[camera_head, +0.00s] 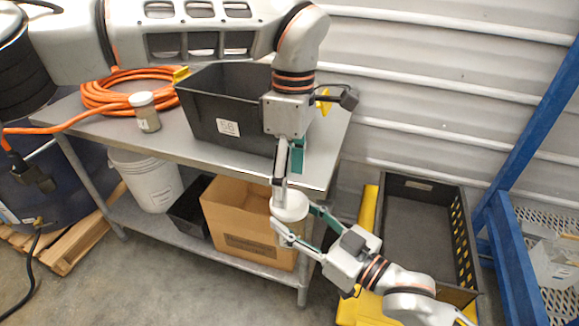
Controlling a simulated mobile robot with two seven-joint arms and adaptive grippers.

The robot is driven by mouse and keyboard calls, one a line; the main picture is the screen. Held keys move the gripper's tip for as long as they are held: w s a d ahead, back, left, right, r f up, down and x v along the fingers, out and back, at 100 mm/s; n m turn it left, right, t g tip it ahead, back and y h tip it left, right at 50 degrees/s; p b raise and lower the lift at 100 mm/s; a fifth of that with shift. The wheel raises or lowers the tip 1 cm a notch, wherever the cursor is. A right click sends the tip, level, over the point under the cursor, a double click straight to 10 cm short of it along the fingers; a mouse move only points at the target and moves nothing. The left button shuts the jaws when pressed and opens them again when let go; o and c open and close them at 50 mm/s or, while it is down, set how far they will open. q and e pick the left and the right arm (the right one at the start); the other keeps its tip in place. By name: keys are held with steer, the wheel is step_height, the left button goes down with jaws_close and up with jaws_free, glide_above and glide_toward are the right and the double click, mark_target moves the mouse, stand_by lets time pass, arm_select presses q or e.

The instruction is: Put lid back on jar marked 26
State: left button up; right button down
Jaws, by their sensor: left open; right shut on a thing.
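A small jar (148,119) with a white lid (141,99) stands upright on the grey table, left of the black bin. Its label is too small to read. My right gripper (291,214) is shut on a white round thing (290,203) in front of the table's right end. Whether this is a lid alone or a jar with a white top, I cannot tell. My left gripper (286,176) points down, open, just above the white thing. Whether its fingertips touch it is unclear.
A black bin (215,115) with a white label and a coiled orange hose (105,95) are on the table (185,150). A cardboard box (245,222) and white bucket (148,180) sit on the lower shelf. A dark crate (420,220) stands at right, near a blue frame (525,140).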

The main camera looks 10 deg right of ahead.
arm_select(q)
steer(key=n, duration=0.5)
steer(key=shift+r, duration=0.15)
steer(key=n, duration=0.5)
steer(key=shift+r, duration=0.15)
steer(key=n, duration=0.5)
steer(key=shift+r, duration=0.15)
steer(key=n, duration=0.3)
steer(key=shift+r+t, duration=0.1)
steer(key=shift+t, duration=0.2)
steer(key=n, duration=0.5)
steer(key=shift+r, duration=0.15)
steer(key=n, duration=0.3)
steer(key=shift+r+n, duration=0.1)
steer(key=shift+n, duration=0.3)
steer(key=n, duration=0.5)
steer(key=shift+r, duration=0.15)
steer(key=n, duration=0.3)
steer(key=shift+r+n+t+h, duration=0.15)
steer(key=shift+n+t+h, duration=0.15)
steer(key=shift+n, duration=0.1)
